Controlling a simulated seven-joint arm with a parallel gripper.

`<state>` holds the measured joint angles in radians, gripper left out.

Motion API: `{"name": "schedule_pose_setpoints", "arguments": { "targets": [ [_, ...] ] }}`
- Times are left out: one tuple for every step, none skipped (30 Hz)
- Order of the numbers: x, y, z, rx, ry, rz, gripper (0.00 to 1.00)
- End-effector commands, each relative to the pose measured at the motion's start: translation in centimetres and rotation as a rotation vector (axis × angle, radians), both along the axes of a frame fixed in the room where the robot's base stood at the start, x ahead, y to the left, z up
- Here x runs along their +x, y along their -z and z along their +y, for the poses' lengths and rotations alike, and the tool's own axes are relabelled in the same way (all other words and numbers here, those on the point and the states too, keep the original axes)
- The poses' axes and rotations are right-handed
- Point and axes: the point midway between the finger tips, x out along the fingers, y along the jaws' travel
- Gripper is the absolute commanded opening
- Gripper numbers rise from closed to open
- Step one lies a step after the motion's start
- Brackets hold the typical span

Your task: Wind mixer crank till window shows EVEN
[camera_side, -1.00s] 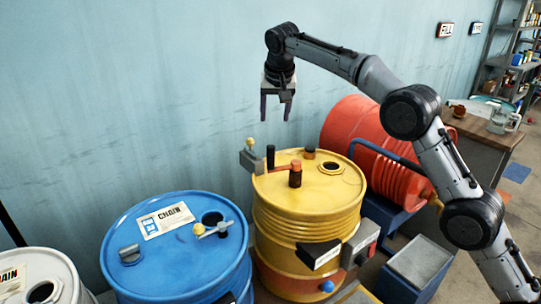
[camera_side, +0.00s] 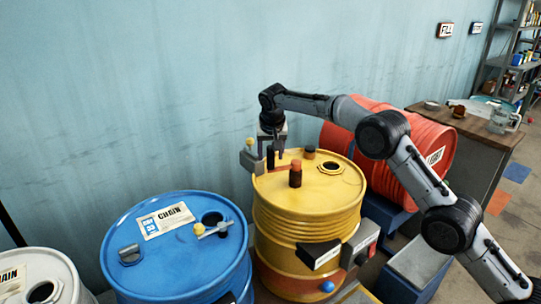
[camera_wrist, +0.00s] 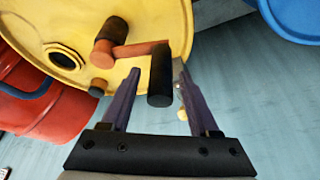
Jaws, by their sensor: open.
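The mixer crank has an orange arm (camera_wrist: 140,48) and a dark upright handle (camera_wrist: 160,76), on top of the yellow drum (camera_side: 310,222). Its hub (camera_side: 295,174) stands near the middle of the lid. My gripper (camera_side: 272,153) is low over the drum's back left edge. In the wrist view, the open fingers (camera_wrist: 157,70) stand on either side of the handle, with visible gaps, so it is not gripped. A box with a black and white face (camera_side: 318,256) is on the drum's front; its writing is too small to read.
A yellow-knobbed lever (camera_side: 249,150) stands at the drum's left rim, close to my gripper. A blue drum (camera_side: 178,255) is at left, a red drum (camera_side: 420,140) behind right. A grey box with a red button (camera_side: 362,240) is on the front.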

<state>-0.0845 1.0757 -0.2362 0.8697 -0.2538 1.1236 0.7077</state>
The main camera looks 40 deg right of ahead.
Motion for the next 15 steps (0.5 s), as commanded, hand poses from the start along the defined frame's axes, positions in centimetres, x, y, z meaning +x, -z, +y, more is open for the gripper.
{"name": "schedule_pose_setpoints", "arguments": {
  "targets": [
    [0.14, 0.33, -0.11, -0.001, 0.000, -0.001, 0.61],
    [0.20, 0.47, -0.13, -0.001, 0.000, -0.001, 0.61],
    [0.25, 0.64, -0.16, -0.001, 0.000, -0.001, 0.61],
    [0.28, 0.72, -0.18, -0.001, 0.000, -0.001, 0.61],
    [0.30, 0.79, -0.20, -0.001, 0.000, -0.001, 0.61],
    [0.32, 0.85, -0.21, -0.001, 0.000, -0.001, 0.61],
    [0.32, 0.86, -0.21, -0.001, 0.000, -0.001, 0.61],
    [0.33, 0.87, -0.21, -0.001, 0.000, -0.001, 0.61],
    [0.33, 0.87, -0.21, -0.001, 0.000, -0.001, 0.61],
    [0.32, 0.86, -0.21, -0.001, 0.000, -0.001, 0.61],
    [0.32, 0.86, -0.21, -0.001, 0.000, -0.001, 0.61],
    [0.32, 0.85, -0.21, -0.001, 0.000, -0.001, 0.61],
    [0.32, 0.85, -0.21, -0.001, 0.000, -0.001, 0.60],
    [0.32, 0.84, -0.20, -0.001, 0.000, -0.001, 0.54],
    [0.32, 0.84, -0.21, -0.001, 0.000, -0.001, 0.47]
  ]
}}
